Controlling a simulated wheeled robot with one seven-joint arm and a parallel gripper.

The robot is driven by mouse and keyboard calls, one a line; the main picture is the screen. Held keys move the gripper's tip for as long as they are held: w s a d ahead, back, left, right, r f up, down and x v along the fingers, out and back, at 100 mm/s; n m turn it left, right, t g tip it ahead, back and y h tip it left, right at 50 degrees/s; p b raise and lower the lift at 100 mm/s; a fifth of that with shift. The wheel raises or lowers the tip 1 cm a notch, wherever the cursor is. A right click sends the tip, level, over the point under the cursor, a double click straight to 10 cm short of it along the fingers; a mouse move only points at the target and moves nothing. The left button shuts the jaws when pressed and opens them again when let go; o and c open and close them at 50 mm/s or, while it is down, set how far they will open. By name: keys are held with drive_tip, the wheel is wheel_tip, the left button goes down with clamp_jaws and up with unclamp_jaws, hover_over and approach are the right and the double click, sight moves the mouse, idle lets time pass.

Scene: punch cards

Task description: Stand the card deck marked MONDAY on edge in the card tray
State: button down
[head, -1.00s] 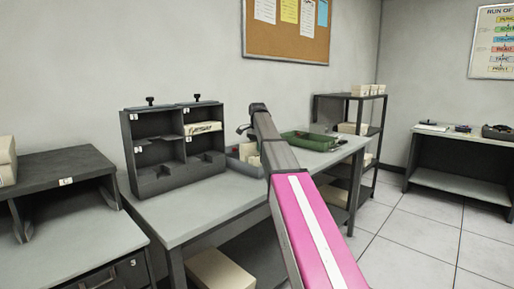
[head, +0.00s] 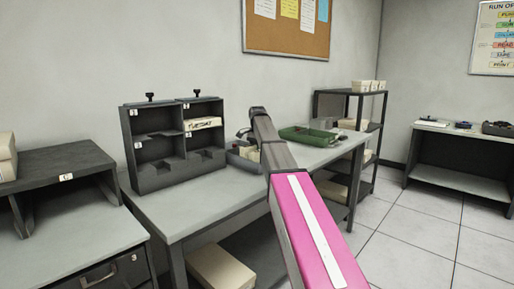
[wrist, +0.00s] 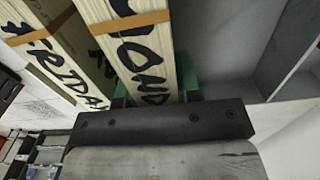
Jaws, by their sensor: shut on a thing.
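The deck marked MONDAY (wrist: 138,45) is cream with an orange band. It sits between the green fingers of my gripper (wrist: 155,88), which is shut on it in the wrist view. A deck marked FRIDAY (wrist: 55,60) is close beside it on the left. In the head view the grey card tray (head: 237,161) is on the table behind my arm, with pale cards partly showing in it. My arm hides the gripper and the MONDAY deck there. I cannot tell whether the MONDAY deck touches the tray's floor.
A dark pigeonhole rack (head: 160,181) stands left of the tray, with a deck marked TUESDAY (head: 203,124) in its upper right compartment. The table front (head: 205,210) is clear.

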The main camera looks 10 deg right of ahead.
drive_tip(key=shift+f, duration=0.5)
drive_tip(key=c, duration=0.7)
unclamp_jaws()
drive_tip(key=shift+r, duration=0.1)
wheel_tip(320, 180, up, 11)
drive_tip(key=shift+f, duration=0.15)
